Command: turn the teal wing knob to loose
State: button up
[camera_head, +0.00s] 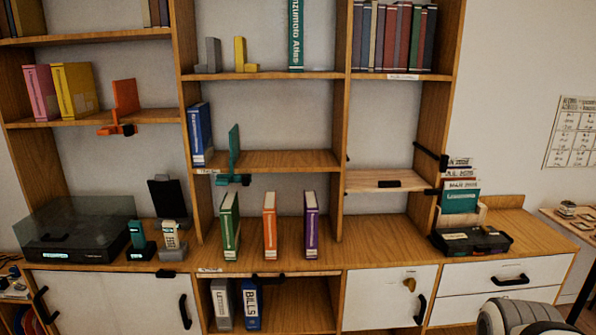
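A teal bookend (234,150) stands upright near the left end of the middle shelf. Teal and dark parts of its clamp, with the teal wing knob (233,180), show at the shelf's front edge just below it. The knob is small in this view, and I cannot tell its setting or read any mark for loose. My gripper is not in view.
A blue book (200,134) stands left of the bookend. Green (229,225), orange (270,225) and purple (311,224) books stand below on the counter. An orange bookend (125,98) is on the left shelf. A pale rounded shape fills the bottom right.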

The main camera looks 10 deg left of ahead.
aim_at(219, 181)
jog(key=z, duration=0.05)
jog(key=i, duration=1.2)
jog(key=u, duration=0.65)
jog(key=k, duration=0.65)
jog(key=u, duration=0.2)
jog(key=i, duration=0.75)
jog(key=z, duration=0.1)
